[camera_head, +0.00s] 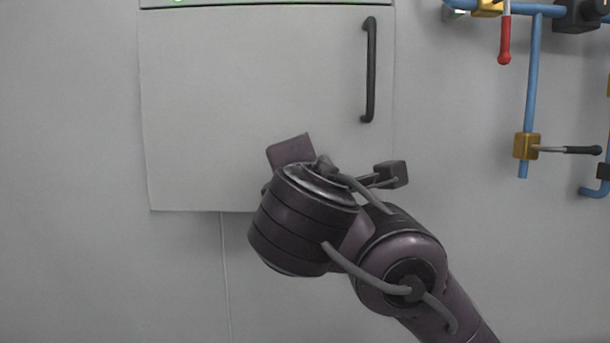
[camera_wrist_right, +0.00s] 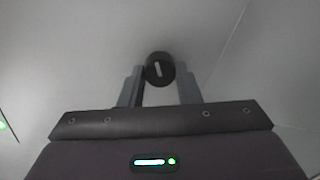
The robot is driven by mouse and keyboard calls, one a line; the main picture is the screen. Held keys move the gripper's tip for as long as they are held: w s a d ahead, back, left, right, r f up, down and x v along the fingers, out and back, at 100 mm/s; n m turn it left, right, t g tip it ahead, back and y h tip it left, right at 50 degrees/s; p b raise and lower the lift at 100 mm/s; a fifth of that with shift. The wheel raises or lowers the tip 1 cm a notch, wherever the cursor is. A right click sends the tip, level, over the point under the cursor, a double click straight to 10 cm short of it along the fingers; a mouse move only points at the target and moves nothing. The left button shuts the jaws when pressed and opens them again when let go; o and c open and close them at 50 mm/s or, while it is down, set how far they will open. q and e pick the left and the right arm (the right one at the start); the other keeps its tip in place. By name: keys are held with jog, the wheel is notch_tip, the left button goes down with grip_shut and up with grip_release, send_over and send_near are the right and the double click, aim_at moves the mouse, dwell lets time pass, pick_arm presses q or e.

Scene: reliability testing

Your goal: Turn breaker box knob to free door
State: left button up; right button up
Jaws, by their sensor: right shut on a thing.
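The breaker box door (camera_head: 250,70) is a flat light-grey panel in the head view, and it looks closed. A black vertical handle (camera_head: 369,70) is on its right side. The round black knob (camera_wrist_right: 159,68) has a white mark that stands nearly upright, slightly tilted, in the right wrist view. My right gripper (camera_wrist_right: 160,80) is shut on the knob, with one finger on each side. In the head view my right arm covers the lower part of the door and hides the knob and fingertips. My left gripper is not in view.
Blue pipes (camera_head: 534,75) with brass fittings are on the wall at the right. A red-handled valve (camera_head: 504,40) and a black-handled valve (camera_head: 570,149) stick out there. The wall left of the door is bare.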

jog(key=o, duration=1)
jog(key=shift+d, duration=0.1)
jog(key=s+b, duration=0.2)
jog(key=s, duration=0.5)
jog(key=shift+s+r, duration=0.1)
jog(key=shift+s, duration=0.3)
